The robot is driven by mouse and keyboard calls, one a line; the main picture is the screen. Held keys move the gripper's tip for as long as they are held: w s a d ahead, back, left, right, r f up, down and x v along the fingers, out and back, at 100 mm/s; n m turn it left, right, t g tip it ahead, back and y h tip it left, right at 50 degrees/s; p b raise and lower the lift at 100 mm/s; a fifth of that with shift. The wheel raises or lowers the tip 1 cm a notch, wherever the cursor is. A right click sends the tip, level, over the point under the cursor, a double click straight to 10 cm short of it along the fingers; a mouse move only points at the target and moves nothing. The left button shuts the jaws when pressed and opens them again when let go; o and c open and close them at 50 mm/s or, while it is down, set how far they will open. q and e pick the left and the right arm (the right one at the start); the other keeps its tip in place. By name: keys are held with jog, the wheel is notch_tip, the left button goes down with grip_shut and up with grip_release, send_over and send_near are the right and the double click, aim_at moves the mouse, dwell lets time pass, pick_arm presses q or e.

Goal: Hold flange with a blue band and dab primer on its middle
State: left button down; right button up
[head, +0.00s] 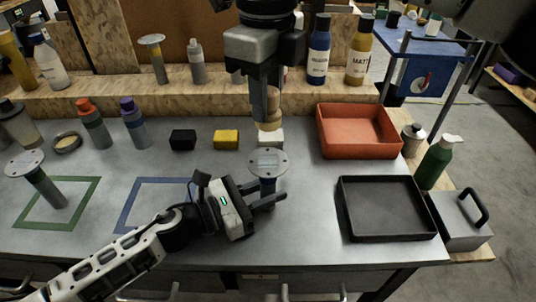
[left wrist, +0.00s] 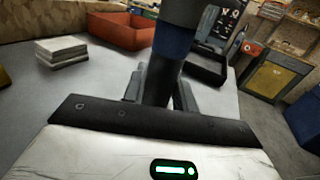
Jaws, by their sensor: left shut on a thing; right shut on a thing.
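The flange with a blue band has a round pale grey plate (head: 268,162) on top of a dark stem. The blue band (left wrist: 174,40) shows in the left wrist view. My left gripper (head: 268,202) is shut on the stem below the plate and holds the flange roughly upright over the bench. My right gripper (head: 267,84) points down from above, shut on a dabber (head: 272,108) with a tan, rounded lower end. That end is just above and behind the plate in the head view. I cannot tell its exact gap from the plate.
Another flange (head: 25,163) stands in a green outline; the blue outline (head: 150,203) is empty. A white stack (head: 270,139) is behind the dabber tip. Yellow (head: 226,140) and black (head: 183,140) blocks are to the left. Red (head: 360,148) and black (head: 388,238) trays are to the right.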

jog(key=shift+a+f, duration=0.35)
jog(key=shift+f, duration=0.95)
jog(key=shift+a+f, duration=0.3)
jog(key=shift+f, duration=0.95)
jog(key=shift+a+f, duration=0.35)
jog(key=shift+f, duration=0.95)
jog(key=shift+d+f, duration=0.25)
jog(key=shift+d, duration=0.45)
jog(key=shift+c, duration=0.3)
jog(key=shift+d, duration=1.3)
jog(key=a, duration=0.4)
jog(key=shift+s, duration=0.1)
notch_tip(320, 180, up, 8)
jog(key=shift+r, duration=0.1)
